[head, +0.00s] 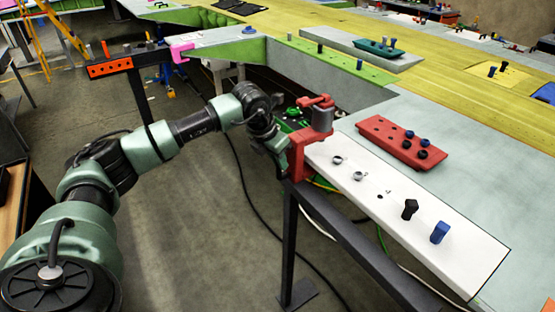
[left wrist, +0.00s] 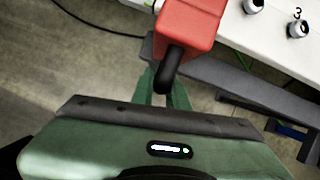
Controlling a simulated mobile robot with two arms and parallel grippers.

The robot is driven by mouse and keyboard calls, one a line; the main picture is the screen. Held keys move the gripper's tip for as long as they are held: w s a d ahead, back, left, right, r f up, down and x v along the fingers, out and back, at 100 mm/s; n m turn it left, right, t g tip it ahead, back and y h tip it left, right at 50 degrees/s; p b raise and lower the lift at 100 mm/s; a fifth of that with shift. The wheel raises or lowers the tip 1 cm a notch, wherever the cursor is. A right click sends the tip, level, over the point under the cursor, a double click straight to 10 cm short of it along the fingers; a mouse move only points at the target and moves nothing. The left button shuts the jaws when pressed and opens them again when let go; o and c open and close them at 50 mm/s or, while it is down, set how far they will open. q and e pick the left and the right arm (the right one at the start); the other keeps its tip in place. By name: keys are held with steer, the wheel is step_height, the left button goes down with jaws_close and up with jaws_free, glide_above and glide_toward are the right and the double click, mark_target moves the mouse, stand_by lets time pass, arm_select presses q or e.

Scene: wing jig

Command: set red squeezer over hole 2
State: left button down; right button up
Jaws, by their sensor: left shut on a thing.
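The red squeezer (head: 308,150) is a C-shaped body with a grey cylinder and a red piece on top. It is at the left end of the white strip (head: 465,262); I cannot tell whether it touches. My left gripper (head: 282,150) is shut on its dark handle, which shows in the left wrist view (left wrist: 170,68) below the red body (left wrist: 190,22). A ring (head: 358,175) marked 3 in the left wrist view (left wrist: 298,28) sits on the strip. The ring beside it (head: 337,159), likely hole 2, is right of the squeezer. My right gripper is not in view.
A bare hole (head: 380,196), a black clamp (head: 409,209) and a blue clamp (head: 440,232) follow along the strip. A red tray (head: 374,134) with several pegs lies behind it. A dark rail (head: 345,235) runs along the strip's front.

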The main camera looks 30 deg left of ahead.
arm_select(q)
steer(key=s+d+b, duration=0.1)
steer(key=s+d, duration=0.2)
steer(key=d, duration=0.4)
steer(key=shift+d+b, duration=0.3)
steer(key=c, duration=1.4)
jaws_free()
steer(key=shift+r, duration=0.1)
